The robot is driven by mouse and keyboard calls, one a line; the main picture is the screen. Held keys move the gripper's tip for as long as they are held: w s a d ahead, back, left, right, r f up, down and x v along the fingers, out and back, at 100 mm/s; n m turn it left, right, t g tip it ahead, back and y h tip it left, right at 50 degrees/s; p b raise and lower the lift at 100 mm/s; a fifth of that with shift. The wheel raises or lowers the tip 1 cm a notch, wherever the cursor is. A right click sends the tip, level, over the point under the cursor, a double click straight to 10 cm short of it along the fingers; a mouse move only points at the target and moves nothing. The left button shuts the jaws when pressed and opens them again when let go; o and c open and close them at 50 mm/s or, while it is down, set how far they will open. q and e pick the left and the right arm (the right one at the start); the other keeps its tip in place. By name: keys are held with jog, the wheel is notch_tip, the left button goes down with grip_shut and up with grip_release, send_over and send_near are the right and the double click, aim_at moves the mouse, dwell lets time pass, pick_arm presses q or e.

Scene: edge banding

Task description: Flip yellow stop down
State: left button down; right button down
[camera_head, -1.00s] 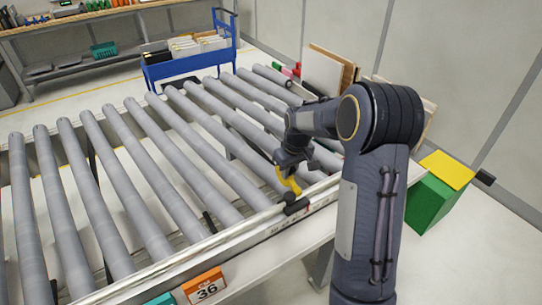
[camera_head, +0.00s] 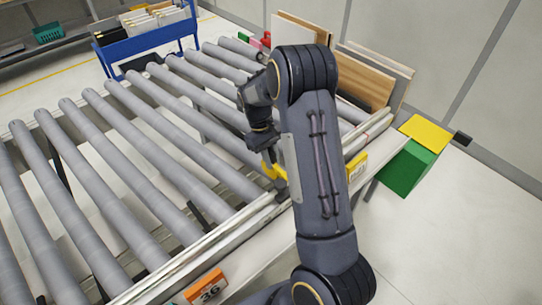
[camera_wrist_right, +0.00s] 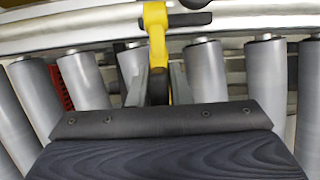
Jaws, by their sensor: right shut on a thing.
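The yellow stop (camera_head: 269,171) is at the near rail of the roller conveyor (camera_head: 165,262), and my arm partly covers it in the head view. In the right wrist view the yellow stop (camera_wrist_right: 155,28) runs from the rail down between the fingers. My right gripper (camera_head: 268,158) reaches down to it from above the rollers. In the wrist view the right gripper (camera_wrist_right: 158,88) is shut on the stop, one finger on each side. Whether the stop touches the rollers is hidden. My left gripper is not in view.
An orange sign marked 36 (camera_head: 205,287) hangs on the near rail. A yellow label (camera_head: 357,166) is further right. A green box with a yellow top (camera_head: 405,172) stands on the floor, boards (camera_head: 365,78) lean behind, and a blue cart (camera_head: 145,43) stands beyond the rollers.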

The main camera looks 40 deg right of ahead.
jog(key=shift+s+a+f, duration=0.1)
jog(key=shift+f, duration=0.05)
jog(key=c, duration=1.4)
grip_release()
jog(key=b+v, duration=0.1)
jog(key=v, duration=0.6)
jog(key=shift+f+b, duration=0.1)
jog(key=shift+b, duration=0.2)
jog(key=shift+w+r, duration=0.3)
jog(key=shift+r, duration=0.15)
